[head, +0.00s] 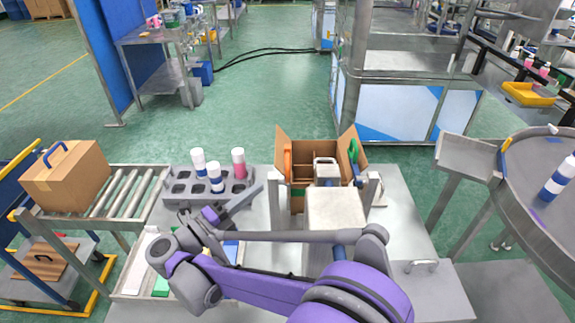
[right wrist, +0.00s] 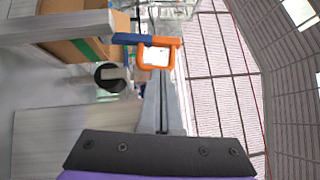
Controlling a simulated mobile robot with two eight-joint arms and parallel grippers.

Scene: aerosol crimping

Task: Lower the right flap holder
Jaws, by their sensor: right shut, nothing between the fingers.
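An open carton (head: 314,156) stands on the metal table in the head view with its flaps spread. A green flap holder (head: 353,150) stands upright at its right flap, with a blue part beside it. An orange flap holder (head: 287,160) stands at the left flap. My right gripper (head: 259,189) is shut and empty, left of the carton and apart from it. In the right wrist view its closed fingers (right wrist: 161,84) point up toward an orange loop (right wrist: 155,52) with a blue bar. My left gripper is not in view.
A grey rack (head: 179,187) with several cans stands left of the carton. A roller conveyor (head: 127,190) with a closed carton (head: 66,174) is farther left. A grey block (head: 335,214) stands before the open carton. A round table (head: 547,180) is at right.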

